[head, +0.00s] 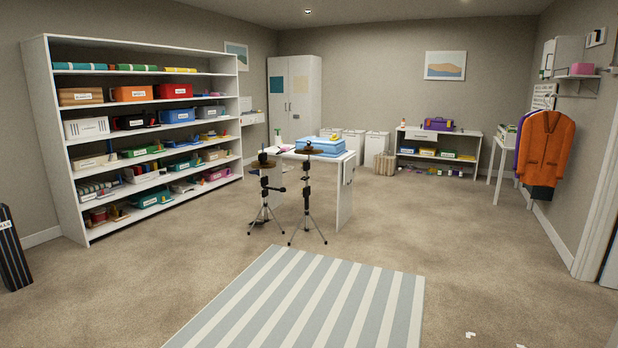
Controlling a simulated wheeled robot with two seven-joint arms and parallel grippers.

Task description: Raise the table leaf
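A small white table (318,165) stands in the middle of the room. A white panel (345,196), which looks like the table's leaf, hangs down at its right side, with a dark handle-like mark near its top. A light blue case (320,146) lies on the tabletop, with a few small items at its left. Two black tripods stand in front of the table and partly hide it. Neither of my grippers is in view.
The tripods (265,200) and (307,205) stand close to the table's near side. A striped rug (310,305) lies in front. A tall shelf (62,160) lines the left wall. The carpet right of the table is clear; small white scraps (471,334) lie at lower right.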

